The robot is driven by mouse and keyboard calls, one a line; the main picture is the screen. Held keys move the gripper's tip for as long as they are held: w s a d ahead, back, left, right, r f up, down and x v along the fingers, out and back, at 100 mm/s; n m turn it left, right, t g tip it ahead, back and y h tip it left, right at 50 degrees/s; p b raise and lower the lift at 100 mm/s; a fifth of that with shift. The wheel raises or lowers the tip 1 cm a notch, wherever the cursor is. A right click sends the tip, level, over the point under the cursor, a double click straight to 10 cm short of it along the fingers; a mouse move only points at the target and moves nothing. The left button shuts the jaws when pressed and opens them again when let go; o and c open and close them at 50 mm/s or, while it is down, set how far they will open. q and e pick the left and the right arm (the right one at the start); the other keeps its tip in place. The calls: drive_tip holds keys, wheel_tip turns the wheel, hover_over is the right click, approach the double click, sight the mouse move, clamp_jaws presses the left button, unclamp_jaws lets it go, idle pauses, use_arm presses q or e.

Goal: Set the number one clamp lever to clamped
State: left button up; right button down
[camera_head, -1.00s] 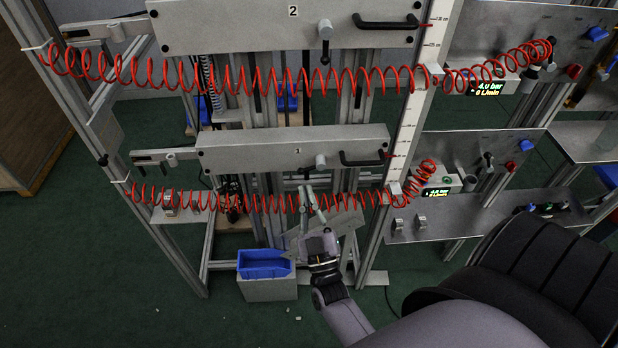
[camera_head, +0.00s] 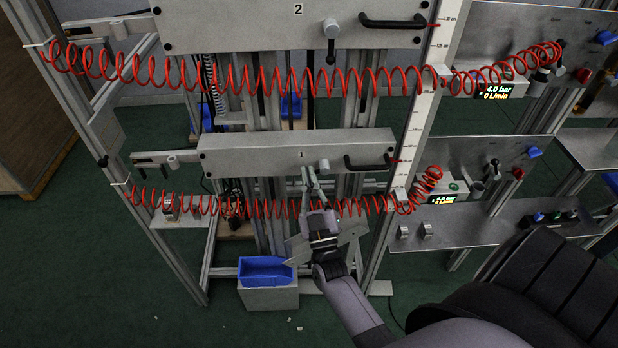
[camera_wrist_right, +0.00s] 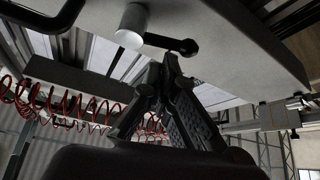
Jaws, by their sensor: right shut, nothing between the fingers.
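The number one panel (camera_head: 240,160) is a grey plate marked 1, low on the frame. Its clamp lever (camera_head: 323,165) has a light round hub at the plate's lower edge. In the right wrist view, the hub is a white cylinder (camera_wrist_right: 132,25), and a black arm with a ball end (camera_wrist_right: 187,47) points to the right from it. My right gripper (camera_head: 311,181) is just below the hub in the head view. In the right wrist view, its fingertips (camera_wrist_right: 168,65) are together and empty, close beneath the black arm. I cannot tell if they touch it. My left gripper is out of view.
A red coiled hose (camera_head: 285,207) hangs across in front of the frame near my right gripper. A black handle (camera_head: 368,163) is on the panel's right. A blue bin (camera_head: 265,268) stands below on a grey block. The number two panel (camera_head: 230,25) is above.

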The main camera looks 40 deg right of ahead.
drive_tip(key=shift+f+n+y+p, duration=0.2)
drive_tip(key=shift+n+y+p, duration=0.1)
drive_tip(key=shift+n+y, duration=0.5)
drive_tip(key=shift+f+n+y+p, duration=0.2)
drive_tip(key=shift+n+y, duration=0.3)
drive_tip(key=shift+n, duration=0.5)
drive_tip(key=f+n+g+y+p, duration=0.1)
drive_tip(key=n+y+p, duration=0.1)
drive_tip(key=n, duration=0.2)
drive_tip(key=d+f+n+g+y+p, duration=0.1)
drive_tip(key=n+p, duration=0.1)
drive_tip(key=n, duration=0.3)
drive_tip(key=s+f+n+g+y+p, duration=0.1)
drive_tip(key=n+y+p, duration=0.1)
drive_tip(key=n, duration=0.2)
drive_tip(key=shift+d+f+g+y, duration=0.2)
drive_tip(key=shift+d+g+y, duration=0.1)
drive_tip(key=shift+g, duration=0.1)
drive_tip(key=shift+d, duration=0.1)
